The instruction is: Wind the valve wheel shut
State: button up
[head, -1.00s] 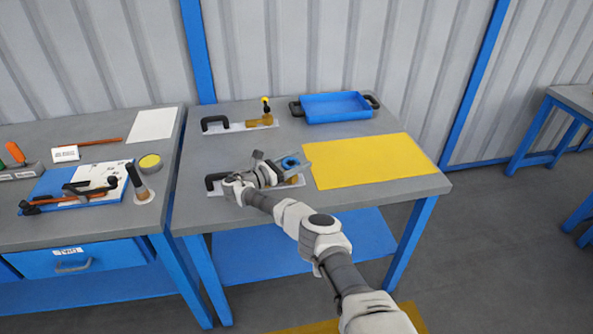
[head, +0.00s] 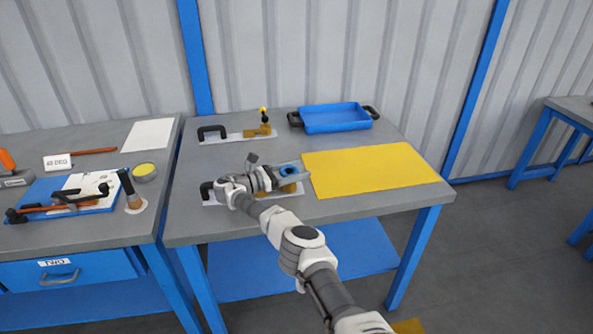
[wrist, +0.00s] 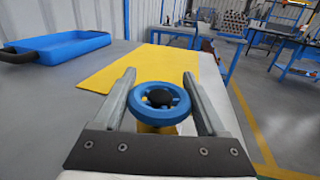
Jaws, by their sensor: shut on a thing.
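The blue valve wheel (head: 288,169) is on a brass-coloured valve body near the front of the grey workbench. In the wrist view the wheel (wrist: 140,116) lies between my two finger bars, its dark hub facing the camera. My gripper (head: 290,172) is shut on the wheel, with a finger on either side of its rim. The yellowish valve body (wrist: 158,129) shows below the wheel. My wrist and hand hide much of the valve's mounting plate in the head view.
A yellow mat (head: 370,166) lies right of the valve. A blue tray (head: 336,118) stands at the back. A second brass fitting with a yellow-topped lever (head: 264,128) is on a plate behind. A tool-covered bench (head: 100,235) stands left.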

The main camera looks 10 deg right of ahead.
jog(key=o, duration=1.3)
jog(key=b+v, duration=0.1)
jog(key=v, duration=0.6)
jog(key=shift+s+a, duration=0.1)
jog(key=shift+a, duration=0.15)
